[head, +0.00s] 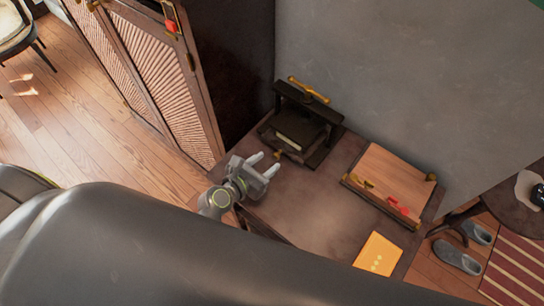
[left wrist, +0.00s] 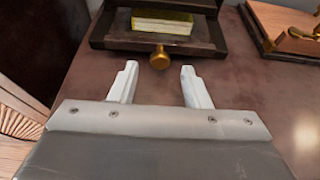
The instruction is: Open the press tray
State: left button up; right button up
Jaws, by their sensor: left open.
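The dark press (head: 305,117) with a brass handle on top stands at the back of the brown table. Its press tray (left wrist: 109,42) shows as a dark front with a round brass knob (left wrist: 159,58) in the left wrist view. A book (left wrist: 162,22) with pale page edges lies above the tray inside the press. My left gripper (head: 266,164) is open and empty in front of the press. In the left wrist view its two fingers (left wrist: 158,84) are apart, with the knob just beyond the tips and between them. My right gripper is not in view.
A wooden board (head: 389,179) with brass pieces and a red item lies right of the press. An orange booklet (head: 378,254) lies near the table's front. A folding screen (head: 160,75) stands left. The table (head: 310,205) is clear in the middle.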

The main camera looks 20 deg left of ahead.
aim_at(275, 157)
pick_arm(q)
jog(key=shift+x, duration=1.85)
jog(key=shift+c, duration=0.4)
grip_shut()
